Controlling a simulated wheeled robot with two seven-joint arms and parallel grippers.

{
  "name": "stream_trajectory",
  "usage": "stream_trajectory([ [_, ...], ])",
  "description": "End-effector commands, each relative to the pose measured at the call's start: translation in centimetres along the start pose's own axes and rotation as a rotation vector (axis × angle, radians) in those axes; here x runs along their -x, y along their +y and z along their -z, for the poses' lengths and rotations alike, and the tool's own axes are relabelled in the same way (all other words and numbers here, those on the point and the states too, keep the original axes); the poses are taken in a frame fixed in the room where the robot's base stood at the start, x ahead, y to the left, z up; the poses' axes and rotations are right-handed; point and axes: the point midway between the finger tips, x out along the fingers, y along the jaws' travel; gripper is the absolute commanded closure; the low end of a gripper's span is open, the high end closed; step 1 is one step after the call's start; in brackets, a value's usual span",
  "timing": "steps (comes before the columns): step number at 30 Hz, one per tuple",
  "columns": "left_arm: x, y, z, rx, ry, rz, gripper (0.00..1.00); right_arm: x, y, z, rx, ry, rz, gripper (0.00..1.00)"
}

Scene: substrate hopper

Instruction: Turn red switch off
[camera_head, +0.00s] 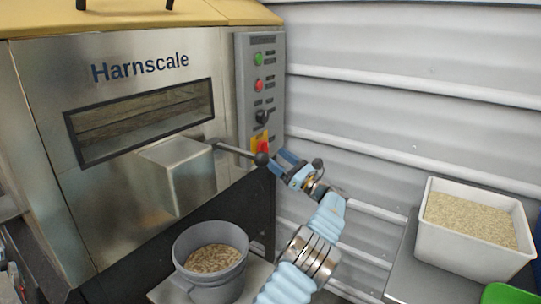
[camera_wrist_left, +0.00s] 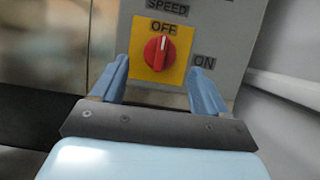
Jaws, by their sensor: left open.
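The red switch (camera_wrist_left: 158,54) is a round knob on a yellow plate (camera_wrist_left: 178,72) of the grey control panel. Its white line points up toward the OFF label; ON is labelled to its right. In the head view the red switch (camera_head: 263,145) shows low on the panel, partly covered by a lever's black ball. My left gripper (camera_head: 279,161) is at the panel just below and right of it. In the wrist view my left gripper (camera_wrist_left: 159,70) is open, with one blue finger on each side of the knob and nothing held. Contact cannot be told. My right gripper is not in view.
A lever with a black ball end (camera_head: 262,159) sticks out close to my left gripper. Green (camera_head: 258,59) and red (camera_head: 258,85) buttons and a black knob (camera_head: 262,117) sit above. A grey bucket of pellets (camera_head: 182,257) and a white bin (camera_head: 455,252) stand lower.

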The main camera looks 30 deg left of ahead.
Motion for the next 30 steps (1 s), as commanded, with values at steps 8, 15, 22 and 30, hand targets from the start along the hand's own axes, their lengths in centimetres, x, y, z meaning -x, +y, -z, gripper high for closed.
stream_trajectory([
  [8, 6.8, 0.0, 0.1, 0.000, -0.001, 0.002, 0.26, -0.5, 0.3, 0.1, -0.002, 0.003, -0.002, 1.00],
  [15, 9.5, 0.0, 0.1, -0.001, 0.000, 0.000, 0.26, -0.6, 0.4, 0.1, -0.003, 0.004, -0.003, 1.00],
  [22, 9.7, 0.0, 0.1, -0.001, 0.000, 0.000, 0.26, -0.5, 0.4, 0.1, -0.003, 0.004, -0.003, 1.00],
  [30, 9.7, 0.0, 0.1, -0.001, 0.000, 0.000, 0.26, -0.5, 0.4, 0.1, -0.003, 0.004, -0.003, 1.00],
])
